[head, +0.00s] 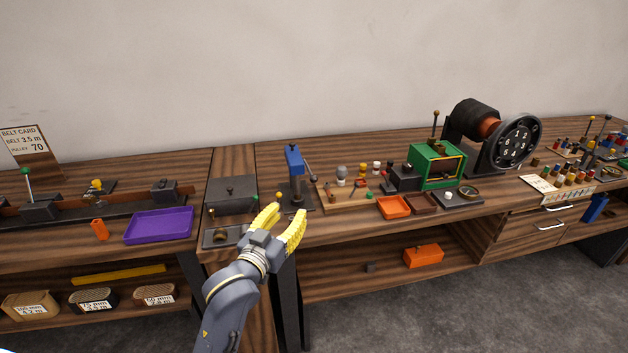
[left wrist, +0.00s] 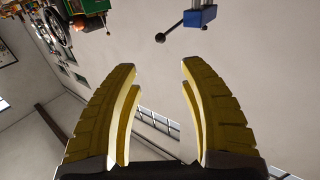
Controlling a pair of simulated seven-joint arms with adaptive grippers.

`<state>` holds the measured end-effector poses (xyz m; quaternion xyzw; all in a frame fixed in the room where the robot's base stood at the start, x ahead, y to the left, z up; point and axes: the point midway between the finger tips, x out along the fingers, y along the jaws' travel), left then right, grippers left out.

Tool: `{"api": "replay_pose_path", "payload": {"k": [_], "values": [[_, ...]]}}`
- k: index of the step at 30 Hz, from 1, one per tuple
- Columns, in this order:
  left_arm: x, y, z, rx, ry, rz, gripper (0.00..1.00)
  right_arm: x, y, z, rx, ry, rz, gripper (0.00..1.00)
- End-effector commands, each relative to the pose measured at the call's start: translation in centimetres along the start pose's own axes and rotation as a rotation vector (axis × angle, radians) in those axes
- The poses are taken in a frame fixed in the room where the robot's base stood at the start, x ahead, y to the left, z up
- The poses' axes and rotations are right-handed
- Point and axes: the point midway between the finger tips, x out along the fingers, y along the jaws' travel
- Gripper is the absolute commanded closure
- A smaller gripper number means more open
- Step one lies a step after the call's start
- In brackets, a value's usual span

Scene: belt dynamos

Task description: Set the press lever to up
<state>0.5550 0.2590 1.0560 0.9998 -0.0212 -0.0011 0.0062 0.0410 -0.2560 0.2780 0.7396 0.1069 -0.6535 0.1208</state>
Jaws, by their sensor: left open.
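The press (head: 294,162) has a blue head on a dark post and base, standing on the bench at the middle of the head view. Its lever (head: 314,177) is a thin rod with a dark ball knob, which sits right of the post and below the top of the blue head. In the left wrist view the blue head (left wrist: 200,17) and the lever knob (left wrist: 160,37) show at the top, beyond the fingertips. My left gripper (head: 288,210) is open and empty, in front of the press and apart from the lever. My right gripper is not in view.
A grey block (head: 231,193) and a purple tray (head: 160,226) lie left of the press. Right of it are a wooden board with small parts (head: 340,200), orange tray (head: 393,207), green-framed machine (head: 437,165) and black dynamo wheel (head: 517,142). The air above the bench is clear.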

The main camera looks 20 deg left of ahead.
Motion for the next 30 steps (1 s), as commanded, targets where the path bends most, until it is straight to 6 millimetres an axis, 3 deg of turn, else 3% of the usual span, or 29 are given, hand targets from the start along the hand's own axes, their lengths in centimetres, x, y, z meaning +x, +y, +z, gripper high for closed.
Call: {"api": "replay_pose_path", "payload": {"k": [5, 21, 30], "values": [[1.7, 0.0, -0.2, -0.001, 0.004, 0.000, 0.57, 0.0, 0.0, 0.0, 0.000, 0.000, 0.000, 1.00], [11.4, 0.0, -0.2, -0.001, 0.002, 0.000, 0.57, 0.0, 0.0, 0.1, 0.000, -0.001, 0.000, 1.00], [15.4, 0.0, -0.2, 0.000, 0.002, 0.000, 0.57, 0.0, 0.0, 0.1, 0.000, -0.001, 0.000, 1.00]]}}
